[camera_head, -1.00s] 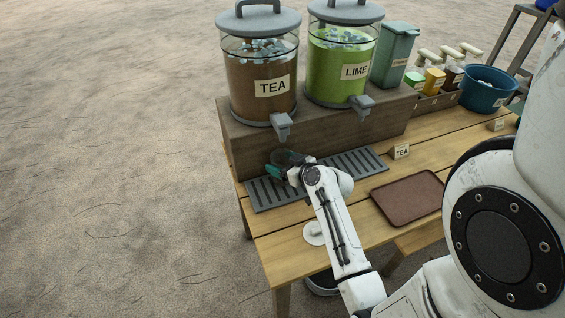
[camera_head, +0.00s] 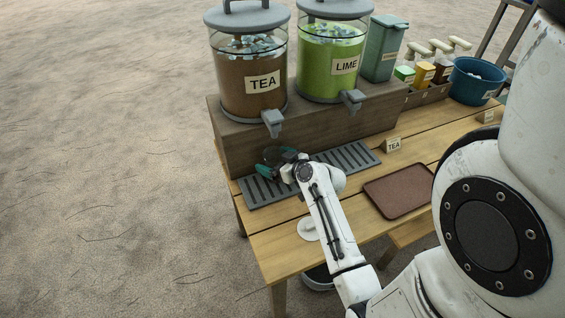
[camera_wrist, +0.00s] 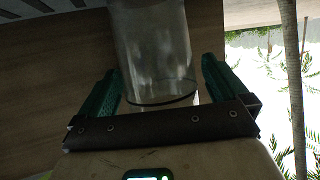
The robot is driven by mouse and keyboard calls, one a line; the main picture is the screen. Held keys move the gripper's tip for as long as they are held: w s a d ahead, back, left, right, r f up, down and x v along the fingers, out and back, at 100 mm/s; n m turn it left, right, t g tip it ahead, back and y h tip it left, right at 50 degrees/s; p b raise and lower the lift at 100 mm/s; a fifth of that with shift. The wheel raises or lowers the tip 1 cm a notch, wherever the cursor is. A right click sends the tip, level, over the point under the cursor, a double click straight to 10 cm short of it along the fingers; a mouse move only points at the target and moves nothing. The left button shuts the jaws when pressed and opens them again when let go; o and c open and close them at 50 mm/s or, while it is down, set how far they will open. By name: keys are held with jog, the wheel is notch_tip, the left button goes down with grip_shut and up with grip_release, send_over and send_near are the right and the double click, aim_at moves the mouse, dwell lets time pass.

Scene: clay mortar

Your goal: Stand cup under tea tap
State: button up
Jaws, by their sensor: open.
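A clear cup (camera_wrist: 155,50) stands between the two green fingers of my gripper (camera_wrist: 162,90) in the wrist view, with gaps on both sides. My gripper is open around it. In the head view my gripper (camera_head: 275,164) is low over the left part of the grey slotted drip tray (camera_head: 352,156), and the cup is mostly hidden by the fingers and wrist. The grey tea tap (camera_head: 272,122) sticks out above, at the base of the brown tea dispenser (camera_head: 248,95). The cup is below the tap's level; exact alignment is hard to tell.
A wooden riser (camera_head: 240,150) carries the tea dispenser and a green lime dispenser (camera_head: 325,75). A TEA card (camera_head: 393,146) and a brown tray (camera_head: 398,190) lie to the right. A white round item (camera_head: 309,229) is near the table's front edge. A blue tub (camera_head: 478,82) stands far right.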

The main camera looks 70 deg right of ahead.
jog(key=b+v, duration=0.2)
jog(key=v, duration=1)
jog(key=w+a+f+n+g+y, duration=0.1)
jog(key=a+y, duration=0.1)
jog(key=a, duration=0.2)
jog(key=w+a+f+n+g+y, duration=0.1)
jog(key=w+a+f+y, duration=0.1)
jog(key=a, duration=0.3)
jog(key=w+a+f+n+g+y, duration=0.1)
jog(key=w+a+f+y, duration=0.1)
jog(key=a, duration=0.3)
jog(key=shift+w+f, duration=0.15)
jog(key=shift+f, duration=0.1)
jog(key=a+g, duration=0.1)
jog(key=a, duration=0.1)
jog(key=s+a+f+n+g+y, duration=0.1)
jog(key=a, duration=0.2)
jog(key=a+f+g, duration=0.1)
jog(key=a+g, duration=0.1)
jog(key=shift+s+a+f, duration=0.15)
jog(key=shift+s, duration=0.2)
jog(key=s+a+g, duration=0.2)
jog(key=s+a+n+g, duration=0.1)
jog(key=s+a+g, duration=0.1)
jog(key=s+a, duration=0.1)
jog(key=shift+s+a+h, duration=0.25)
jog(key=shift+s+h, duration=0.05)
jog(key=shift+h, duration=0.1)
